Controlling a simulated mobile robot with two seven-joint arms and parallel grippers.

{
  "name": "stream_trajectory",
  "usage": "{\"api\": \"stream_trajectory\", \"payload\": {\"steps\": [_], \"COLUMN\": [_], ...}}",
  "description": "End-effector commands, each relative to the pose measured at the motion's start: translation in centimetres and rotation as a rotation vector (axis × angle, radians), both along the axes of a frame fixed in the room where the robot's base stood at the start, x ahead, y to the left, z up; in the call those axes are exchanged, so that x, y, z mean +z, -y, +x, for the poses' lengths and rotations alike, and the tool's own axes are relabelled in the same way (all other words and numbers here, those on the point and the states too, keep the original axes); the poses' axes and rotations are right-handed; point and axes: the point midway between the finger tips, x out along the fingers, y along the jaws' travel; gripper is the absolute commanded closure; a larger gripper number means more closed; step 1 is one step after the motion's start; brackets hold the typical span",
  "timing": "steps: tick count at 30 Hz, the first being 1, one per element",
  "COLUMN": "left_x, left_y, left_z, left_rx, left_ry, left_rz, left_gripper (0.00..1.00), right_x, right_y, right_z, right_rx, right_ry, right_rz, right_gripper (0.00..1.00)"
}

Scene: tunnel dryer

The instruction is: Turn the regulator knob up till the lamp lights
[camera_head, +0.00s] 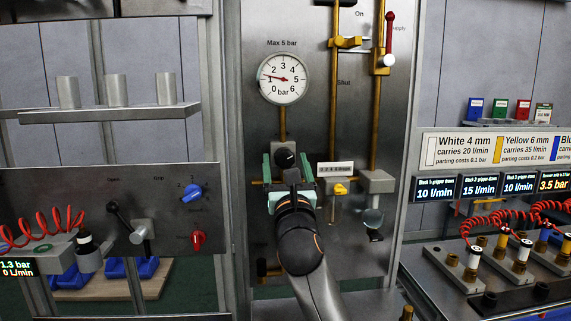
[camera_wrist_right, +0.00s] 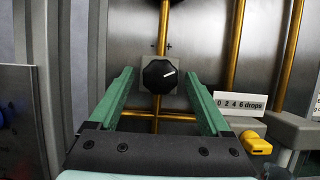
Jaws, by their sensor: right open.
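The regulator knob is black and faceted (camera_head: 285,157), below the pressure gauge (camera_head: 283,79). The gauge needle stands between 1 and 2 bar. My right gripper (camera_head: 286,164) is open, its green fingers on either side of the knob. In the right wrist view the fingertips (camera_wrist_right: 160,72) flank the knob with gaps on both sides. My left gripper is not in view. I cannot pick out a lit lamp.
Brass pipes (camera_head: 334,100) run up the steel panel, with a red lever (camera_head: 389,40) at top right. A yellow knob (camera_head: 340,189) under a drops label sits close right of my gripper. A left panel carries a blue knob (camera_head: 191,193) and a red knob (camera_head: 197,238).

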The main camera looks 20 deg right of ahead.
Motion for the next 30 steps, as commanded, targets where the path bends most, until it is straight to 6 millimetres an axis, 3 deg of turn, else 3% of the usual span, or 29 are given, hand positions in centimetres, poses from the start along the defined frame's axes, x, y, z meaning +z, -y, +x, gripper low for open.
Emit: {"api": "stream_trajectory", "payload": {"steps": [2,24,30], "left_x": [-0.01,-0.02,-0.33], "left_y": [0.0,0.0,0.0], "left_z": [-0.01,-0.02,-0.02], "left_rx": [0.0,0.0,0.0], "left_ry": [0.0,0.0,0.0], "left_rz": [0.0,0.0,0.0], "left_gripper": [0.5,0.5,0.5], "right_x": [0.0,-0.04,-0.14], "right_y": [0.01,-0.01,-0.1], "right_z": [-0.01,-0.04,-0.02], "right_rx": [0.0,0.0,0.001], "right_ry": [0.0,-0.001,0.009], "right_rz": [0.0,0.0,0.041], "right_gripper": [0.18,1.0,1.0]}}
